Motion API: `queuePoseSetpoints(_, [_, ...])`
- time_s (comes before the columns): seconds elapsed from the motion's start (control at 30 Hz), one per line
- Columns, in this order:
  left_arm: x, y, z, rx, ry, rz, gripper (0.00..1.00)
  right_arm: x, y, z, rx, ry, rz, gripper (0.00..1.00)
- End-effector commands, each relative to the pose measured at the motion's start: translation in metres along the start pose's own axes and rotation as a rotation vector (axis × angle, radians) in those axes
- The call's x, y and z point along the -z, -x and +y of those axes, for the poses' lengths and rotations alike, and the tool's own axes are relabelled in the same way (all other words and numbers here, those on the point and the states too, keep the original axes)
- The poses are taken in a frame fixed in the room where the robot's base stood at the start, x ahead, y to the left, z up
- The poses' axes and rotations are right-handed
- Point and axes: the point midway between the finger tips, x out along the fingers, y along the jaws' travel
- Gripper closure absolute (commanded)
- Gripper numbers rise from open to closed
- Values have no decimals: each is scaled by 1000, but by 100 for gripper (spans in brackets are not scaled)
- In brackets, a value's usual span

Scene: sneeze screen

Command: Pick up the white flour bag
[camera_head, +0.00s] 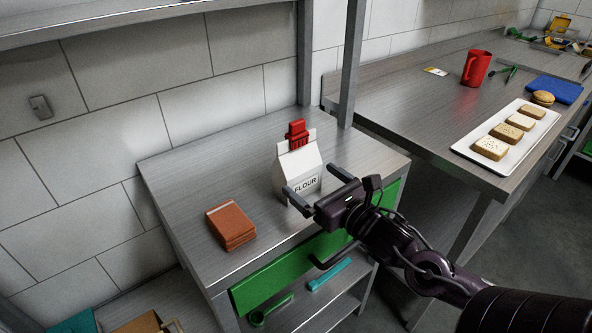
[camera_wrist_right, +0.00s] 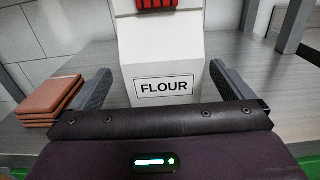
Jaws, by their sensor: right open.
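The white flour bag (camera_head: 297,167) stands upright on the small metal table (camera_head: 180,180), with a red clip (camera_head: 298,134) on its top. Its FLOUR label faces my right gripper (camera_head: 312,180), which comes in from the right with its two fingers apart. In the right wrist view the flour bag (camera_wrist_right: 160,62) stands between the open fingers (camera_wrist_right: 167,88), with a visible gap on each side. The bag's lower part is hidden behind the gripper body in that view. My left gripper is not in view.
A stack of brown square pieces (camera_head: 231,226) lies left of the bag. A metal post (camera_head: 351,65) rises behind the table. The right counter holds a red jug (camera_head: 476,69) and a white tray (camera_head: 467,146) with bread.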

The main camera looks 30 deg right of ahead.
Motion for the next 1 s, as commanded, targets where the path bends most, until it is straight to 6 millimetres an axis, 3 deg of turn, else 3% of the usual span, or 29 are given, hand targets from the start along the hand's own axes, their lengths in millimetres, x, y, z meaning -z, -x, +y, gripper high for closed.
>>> queuePoseSetpoints(0.17, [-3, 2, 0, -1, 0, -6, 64, -2, -21, 0, 0, 0, -2, 0])
queuePoseSetpoints(0.5, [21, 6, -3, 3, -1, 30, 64, -1, -38, -1, 1, 1, -1, 0])
queuePoseSetpoints(0.8, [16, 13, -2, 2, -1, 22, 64, -2, -72, -4, 2, 0, -2, 0])
queuePoseSetpoints(1.0, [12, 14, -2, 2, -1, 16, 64, 0, -82, -3, 1, 0, 1, 0])
